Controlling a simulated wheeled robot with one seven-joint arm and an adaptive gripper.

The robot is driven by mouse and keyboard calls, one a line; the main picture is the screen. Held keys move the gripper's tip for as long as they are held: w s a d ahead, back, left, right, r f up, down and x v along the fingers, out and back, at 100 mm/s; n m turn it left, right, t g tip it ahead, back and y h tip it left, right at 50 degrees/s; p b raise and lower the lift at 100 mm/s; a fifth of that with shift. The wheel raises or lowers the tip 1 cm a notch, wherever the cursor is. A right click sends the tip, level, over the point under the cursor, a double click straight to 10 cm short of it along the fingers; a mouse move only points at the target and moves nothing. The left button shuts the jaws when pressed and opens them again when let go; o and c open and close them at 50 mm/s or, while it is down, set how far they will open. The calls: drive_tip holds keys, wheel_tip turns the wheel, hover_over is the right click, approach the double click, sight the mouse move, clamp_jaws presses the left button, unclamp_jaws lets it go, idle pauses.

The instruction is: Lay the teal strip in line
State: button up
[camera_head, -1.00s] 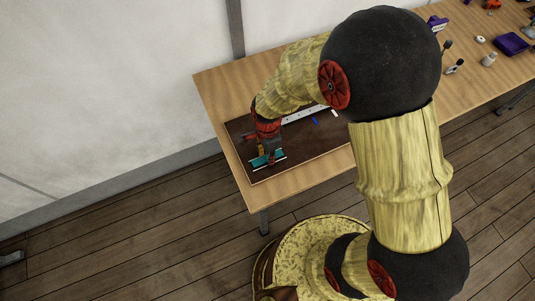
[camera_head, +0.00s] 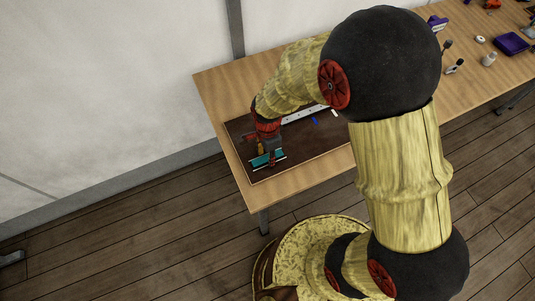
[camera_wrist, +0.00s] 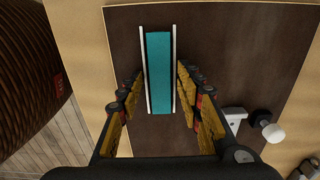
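The teal strip (camera_wrist: 159,72) lies flat on the dark brown board (camera_wrist: 220,50), with a thin white bar along each long side. It also shows in the head view (camera_head: 265,161), near the board's front left part. My gripper (camera_wrist: 160,82) is open, with one finger on each side of the strip and its white bars. Gaps show between the fingers and the bars, and nothing is held. In the head view my gripper (camera_head: 267,151) is over the strip and hides part of it.
In the wrist view a white knob (camera_wrist: 273,133) is at right. Purple and other items stand at the table's far right.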

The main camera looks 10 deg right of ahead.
drive_tip(key=shift+r+p, duration=2.6)
drive_tip(key=shift+r, duration=1)
drive_tip(key=shift+f, duration=0.1)
drive_tip(key=shift+s+n, duration=0.1)
drive_tip(key=shift+n, duration=0.6)
drive_tip(key=s+d+r+n+t+b, duration=0.2)
drive_tip(key=s+d+r+n+b, duration=0.3)
drive_tip(key=r, duration=0.5)
drive_tip(key=s+d+r+n+t+b, duration=0.3)
drive_tip(key=s+d+r+n+b, duration=0.3)
drive_tip(key=s+d+r+n, duration=0.1)
wheel_tip(320, 180, up, 3)
drive_tip(key=shift+f+n+t, duration=0.15)
drive_tip(key=shift+n+t, duration=0.15)
drive_tip(key=shift+n, duration=0.4)
